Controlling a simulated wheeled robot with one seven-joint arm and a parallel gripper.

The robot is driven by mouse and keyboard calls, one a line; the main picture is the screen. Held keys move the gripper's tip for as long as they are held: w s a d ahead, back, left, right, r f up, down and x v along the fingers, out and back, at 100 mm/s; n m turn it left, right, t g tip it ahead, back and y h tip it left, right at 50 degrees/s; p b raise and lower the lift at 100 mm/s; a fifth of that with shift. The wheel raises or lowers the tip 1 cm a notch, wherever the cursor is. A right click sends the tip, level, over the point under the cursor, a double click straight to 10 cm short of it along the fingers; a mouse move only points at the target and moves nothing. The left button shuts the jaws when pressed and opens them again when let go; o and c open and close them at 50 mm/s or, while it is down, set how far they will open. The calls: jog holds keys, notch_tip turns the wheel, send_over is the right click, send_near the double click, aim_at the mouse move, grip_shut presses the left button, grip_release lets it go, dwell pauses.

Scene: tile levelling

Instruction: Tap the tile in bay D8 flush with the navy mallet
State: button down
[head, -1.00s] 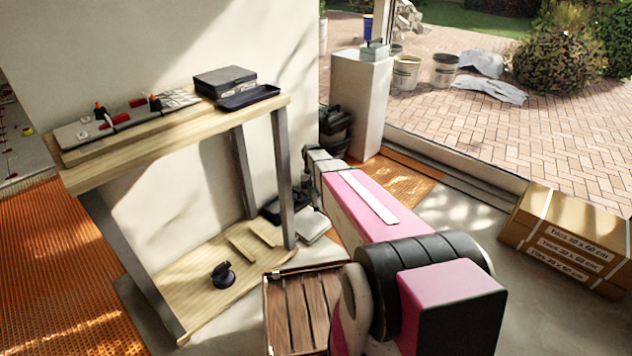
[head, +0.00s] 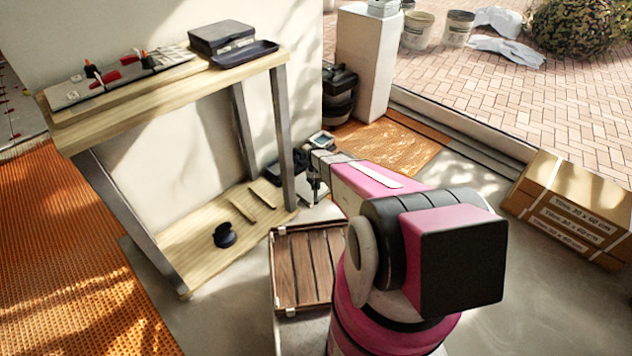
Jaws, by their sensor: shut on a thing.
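My pink arm reaches away from me, and my small dark gripper (head: 315,190) hangs at its far end, right of the workbench leg. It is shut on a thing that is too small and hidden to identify. I cannot make out the navy mallet for certain. Grey tiles with small red clips (head: 8,108) show at the far left edge. Bay D8 and its tile cannot be told apart there.
A wooden workbench (head: 160,98) carries a dark toolbox (head: 222,38) and red-handled tools. Its lower shelf (head: 190,245) holds a dark round tool (head: 224,236). Tile cartons (head: 565,210) are right; orange matting (head: 65,260) lies left.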

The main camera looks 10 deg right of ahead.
jog(key=shift+f, duration=4.15)
notch_tip(320, 180, up, 5)
jog(key=shift+f, duration=0.2)
notch_tip(320, 180, down, 6)
jog(key=shift+r, duration=2.95)
jog(key=shift+r, duration=0.1)
